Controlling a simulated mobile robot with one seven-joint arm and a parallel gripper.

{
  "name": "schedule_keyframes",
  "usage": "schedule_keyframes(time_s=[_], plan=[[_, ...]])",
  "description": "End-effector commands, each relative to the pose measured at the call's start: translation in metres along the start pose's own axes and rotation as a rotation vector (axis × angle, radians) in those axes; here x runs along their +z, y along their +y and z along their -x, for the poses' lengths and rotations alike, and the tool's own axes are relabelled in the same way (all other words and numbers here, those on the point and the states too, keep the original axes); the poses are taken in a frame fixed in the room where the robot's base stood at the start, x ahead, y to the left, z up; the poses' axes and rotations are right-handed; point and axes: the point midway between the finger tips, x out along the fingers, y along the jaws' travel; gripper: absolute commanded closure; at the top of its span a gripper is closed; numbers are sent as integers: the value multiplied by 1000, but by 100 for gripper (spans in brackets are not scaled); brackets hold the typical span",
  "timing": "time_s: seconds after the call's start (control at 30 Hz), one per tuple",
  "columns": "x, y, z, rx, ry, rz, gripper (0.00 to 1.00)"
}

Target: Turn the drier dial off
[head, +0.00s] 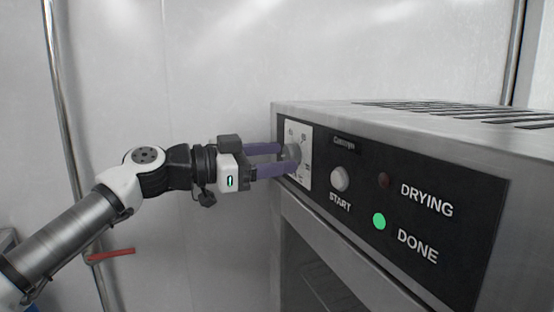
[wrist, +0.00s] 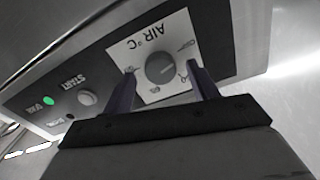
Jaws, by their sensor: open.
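The drier dial (head: 292,152) is a round grey knob on a white plate at the left end of the drier's black front panel. In the wrist view the dial (wrist: 160,68) shows on the plate marked "AIR °C", with a thin line on its face. My gripper (head: 284,159) points at the plate, with its two purple fingers on either side of the dial. The wrist view shows the gripper (wrist: 160,84) open, with gaps between both fingers and the dial. Fingertip contact with the plate cannot be told.
Right of the dial are a white START button (head: 340,179), a dark DRYING lamp (head: 384,180) and a lit green DONE lamp (head: 379,221). The steel drier top (head: 330,108) has vents. A red handle (head: 110,255) on a pipe is below my arm. The white wall stands behind.

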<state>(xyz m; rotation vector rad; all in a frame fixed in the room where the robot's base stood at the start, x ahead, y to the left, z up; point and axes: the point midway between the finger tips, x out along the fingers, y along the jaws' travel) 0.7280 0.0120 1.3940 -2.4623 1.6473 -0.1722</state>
Motion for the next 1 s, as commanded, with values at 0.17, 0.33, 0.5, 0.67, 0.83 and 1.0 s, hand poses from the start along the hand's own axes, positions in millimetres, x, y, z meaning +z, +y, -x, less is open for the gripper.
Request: schedule_keyframes(time_s=[0.17, 0.33, 0.5, 0.67, 0.83, 1.0], plan=[[4, 0, 36, -7, 1, 0, 41], [4, 0, 76, -6, 1, 0, 41], [3, 0, 108, -5, 1, 0, 41], [1, 0, 124, -1, 0, 0, 41], [0, 0, 129, 0, 0, 0, 41], [0, 0, 129, 0, 0, 0, 41]])
